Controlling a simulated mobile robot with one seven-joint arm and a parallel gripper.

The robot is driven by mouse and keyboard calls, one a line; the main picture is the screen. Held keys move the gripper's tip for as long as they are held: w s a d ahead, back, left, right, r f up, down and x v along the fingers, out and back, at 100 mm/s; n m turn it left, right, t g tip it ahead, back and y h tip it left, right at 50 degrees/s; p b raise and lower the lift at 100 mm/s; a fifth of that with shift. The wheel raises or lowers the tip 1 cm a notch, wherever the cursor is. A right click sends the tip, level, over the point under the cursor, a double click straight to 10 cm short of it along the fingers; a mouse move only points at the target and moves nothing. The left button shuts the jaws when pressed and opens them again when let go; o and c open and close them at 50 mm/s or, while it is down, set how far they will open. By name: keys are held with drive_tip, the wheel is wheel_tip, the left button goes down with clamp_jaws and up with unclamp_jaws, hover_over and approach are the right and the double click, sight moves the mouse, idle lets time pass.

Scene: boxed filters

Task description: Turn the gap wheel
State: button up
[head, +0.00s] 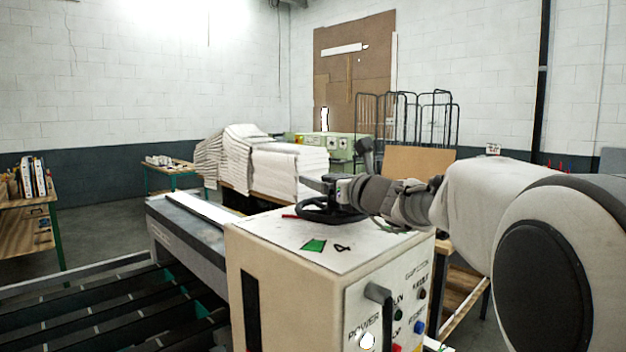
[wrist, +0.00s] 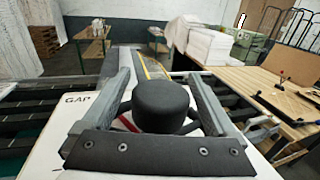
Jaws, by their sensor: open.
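The gap wheel (head: 326,213) is a black handwheel lying flat on the cream machine box (head: 300,262). My gripper (head: 338,180) is over the wheel from the right in the head view and hides part of it. In the wrist view a thick round black knob (wrist: 162,105) stands between the two grey fingers of my gripper (wrist: 159,76). The fingers are open, one on each side of the knob, with visible space beside it. The wheel's rim is mostly hidden there. The word GAP is printed on the white top at left.
The box front carries a power handle (head: 378,295) and several coloured buttons. Dark rollers (head: 110,315) lie at left. A wooden table (wrist: 270,95) stands to the right in the wrist view. Stacked white sheets (head: 290,168) stand behind.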

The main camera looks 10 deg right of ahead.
clamp_jaws()
idle(0.3)
drive_tip(key=shift+r+y+p, duration=0.1)
drive_tip(key=shift+y+p, duration=0.2)
drive_tip(key=shift+p, duration=0.1)
